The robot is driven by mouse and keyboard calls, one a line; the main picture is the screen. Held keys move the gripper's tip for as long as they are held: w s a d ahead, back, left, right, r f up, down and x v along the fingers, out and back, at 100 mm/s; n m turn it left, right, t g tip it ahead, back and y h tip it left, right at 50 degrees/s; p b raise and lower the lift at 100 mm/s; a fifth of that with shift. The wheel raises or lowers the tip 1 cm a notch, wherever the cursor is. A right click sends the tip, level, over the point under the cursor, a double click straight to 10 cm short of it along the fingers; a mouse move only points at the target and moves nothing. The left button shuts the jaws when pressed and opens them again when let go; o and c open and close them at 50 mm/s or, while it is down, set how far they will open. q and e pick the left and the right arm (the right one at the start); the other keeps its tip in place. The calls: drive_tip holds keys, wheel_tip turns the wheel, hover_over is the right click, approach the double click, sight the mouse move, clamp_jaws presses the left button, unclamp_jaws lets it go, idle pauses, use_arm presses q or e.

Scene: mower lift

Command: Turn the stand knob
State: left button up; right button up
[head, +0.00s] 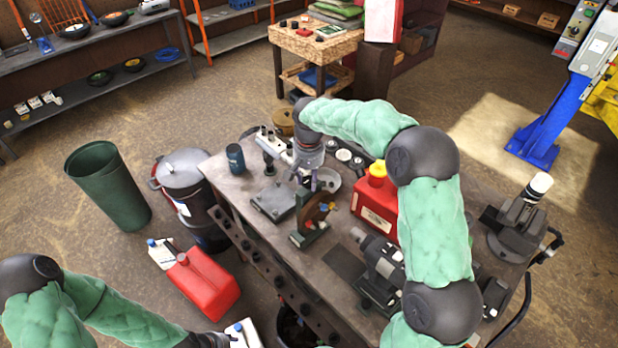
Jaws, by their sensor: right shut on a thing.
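My right gripper (313,187) reaches down over the workbench (236,184) and is shut on a small part, apparently the stand knob, which its fingers mostly hide. Just below it stands a small dark stand (308,233) with a brown disc and small red, yellow and blue tips. A flat grey plate (272,200) lies left of the stand. The left gripper (222,341) is at the bottom edge by a white container; it is dark and partly cut off, so its jaws cannot be read.
A red jug with a yellow cap (376,205) stands close right of the stand. A green bin (107,184), a lidded grey can (184,170) and a red canister (203,284) stand on the floor at left.

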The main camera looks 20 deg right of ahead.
sight(309, 180)
drive_tip(key=o, duration=1.1)
drive_tip(key=shift+f, duration=0.15)
drive_tip(key=shift+o, duration=0.2)
wheel_tip(309, 180, up, 12)
